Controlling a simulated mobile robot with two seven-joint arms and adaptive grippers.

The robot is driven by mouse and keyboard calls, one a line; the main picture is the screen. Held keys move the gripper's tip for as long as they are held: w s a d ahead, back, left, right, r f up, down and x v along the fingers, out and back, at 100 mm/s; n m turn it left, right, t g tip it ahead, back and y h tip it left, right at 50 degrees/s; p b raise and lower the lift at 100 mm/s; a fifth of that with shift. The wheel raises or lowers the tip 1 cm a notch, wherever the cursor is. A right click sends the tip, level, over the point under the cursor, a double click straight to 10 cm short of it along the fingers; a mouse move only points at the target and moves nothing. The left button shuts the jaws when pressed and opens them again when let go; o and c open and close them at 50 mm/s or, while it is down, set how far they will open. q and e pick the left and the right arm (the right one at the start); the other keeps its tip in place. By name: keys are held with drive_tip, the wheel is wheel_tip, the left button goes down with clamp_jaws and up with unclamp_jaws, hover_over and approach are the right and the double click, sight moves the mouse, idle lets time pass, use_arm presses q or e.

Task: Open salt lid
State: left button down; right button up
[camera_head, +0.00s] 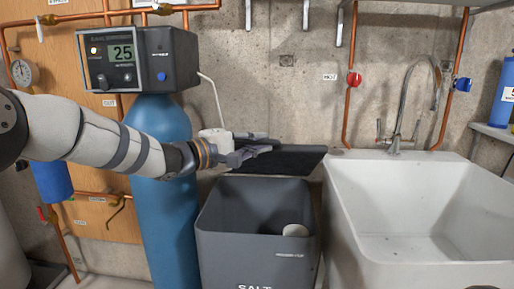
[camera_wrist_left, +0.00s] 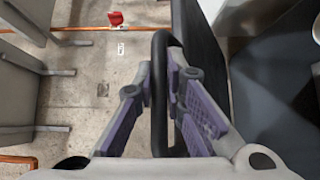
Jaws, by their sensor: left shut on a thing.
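The dark grey salt bin (camera_head: 255,247), marked SALT, stands on the floor in the head view. Its black lid (camera_head: 290,162) is raised at the back, tilted, and the mouth of the bin is open. A pale round thing (camera_head: 295,230) shows inside it. My left gripper (camera_head: 258,146) is at the lid's left side. In the left wrist view, my left gripper's fingers (camera_wrist_left: 165,105) are shut around a black loop handle (camera_wrist_left: 160,60) beside the lid panel (camera_wrist_left: 203,50). The bin's dark inside (camera_wrist_left: 265,80) shows at the right. My right gripper is out of view.
A blue tank (camera_head: 160,215) with a control head (camera_head: 140,58) stands left of the bin. A white sink (camera_head: 420,215) with a tap (camera_head: 398,135) stands close on the right. Copper pipes (camera_head: 347,90) run up the concrete wall behind.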

use_arm(q)
drive_tip(key=c, duration=1.6)
unclamp_jaws()
drive_tip(key=shift+c, duration=0.2)
drive_tip(key=v, duration=1.2)
drive_tip(key=shift+c, duration=0.6)
